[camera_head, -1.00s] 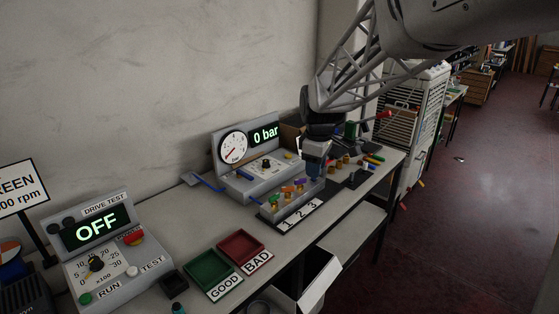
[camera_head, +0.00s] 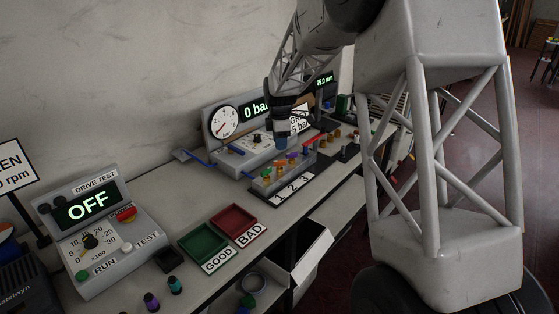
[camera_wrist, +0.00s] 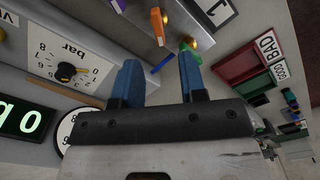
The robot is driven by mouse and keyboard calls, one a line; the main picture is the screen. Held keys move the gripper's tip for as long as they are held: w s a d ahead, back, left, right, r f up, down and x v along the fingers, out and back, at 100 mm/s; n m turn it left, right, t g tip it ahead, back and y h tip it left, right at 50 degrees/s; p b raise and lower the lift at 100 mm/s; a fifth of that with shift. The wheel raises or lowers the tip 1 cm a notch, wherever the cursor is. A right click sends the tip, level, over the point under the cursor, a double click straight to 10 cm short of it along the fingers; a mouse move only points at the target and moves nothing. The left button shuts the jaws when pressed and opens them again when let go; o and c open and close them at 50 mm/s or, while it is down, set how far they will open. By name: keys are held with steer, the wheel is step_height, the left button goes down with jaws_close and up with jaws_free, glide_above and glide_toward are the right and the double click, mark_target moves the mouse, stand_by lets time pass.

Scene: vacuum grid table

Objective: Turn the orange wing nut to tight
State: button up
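The orange wing nut (camera_head: 280,163) is the middle one in a row on a grey block behind the labels 1, 2, 3. It also shows in the wrist view (camera_wrist: 158,22), as an orange wing beyond my fingertips. A purple wing nut (camera_wrist: 118,5) lies to its left there and a green wing nut (camera_wrist: 190,42) to its right. My gripper (camera_wrist: 160,68) has two blue fingers, spread apart with no wing nut between them. In the head view my gripper (camera_head: 282,142) is just above and behind the row, apart from the orange nut.
The gauge box (camera_head: 237,125) reads 0 bar and stands behind the row, with a knob and dial (camera_wrist: 66,71) close to my fingers. A green tray (camera_head: 203,244) and a red tray (camera_head: 234,222) lie left of the block. The drive test box (camera_head: 95,230) reads OFF.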

mark_target(280, 166)
steer(key=shift+w+f, duration=0.1)
steer(key=shift+f, duration=0.1)
stand_by(0.3)
steer(key=shift+f, duration=3.8)
jaws_close()
